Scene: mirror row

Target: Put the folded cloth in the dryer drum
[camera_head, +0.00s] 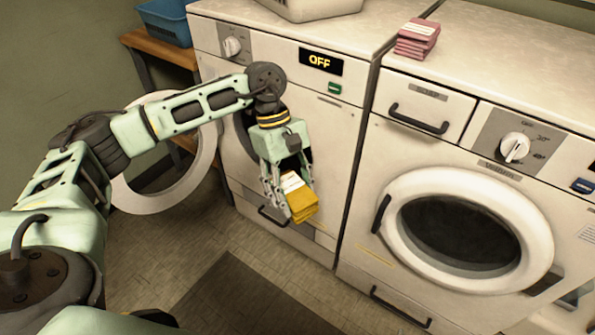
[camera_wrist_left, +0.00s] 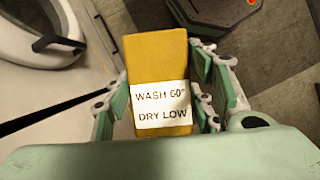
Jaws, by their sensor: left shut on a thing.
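The cloth is outside the drum. My right gripper is out of view.
The right machine (camera_head: 365,200) has a drawer (camera_head: 430,103), a knob (camera_head: 514,147) and a shut round door (camera_head: 400,185). A pink folded stack (camera_head: 417,40) lies on top. A blue basket (camera_head: 165,22) stands on a wooden bench (camera_head: 160,50). Tiled floor is clear in front, around a dark mat (camera_head: 245,295).

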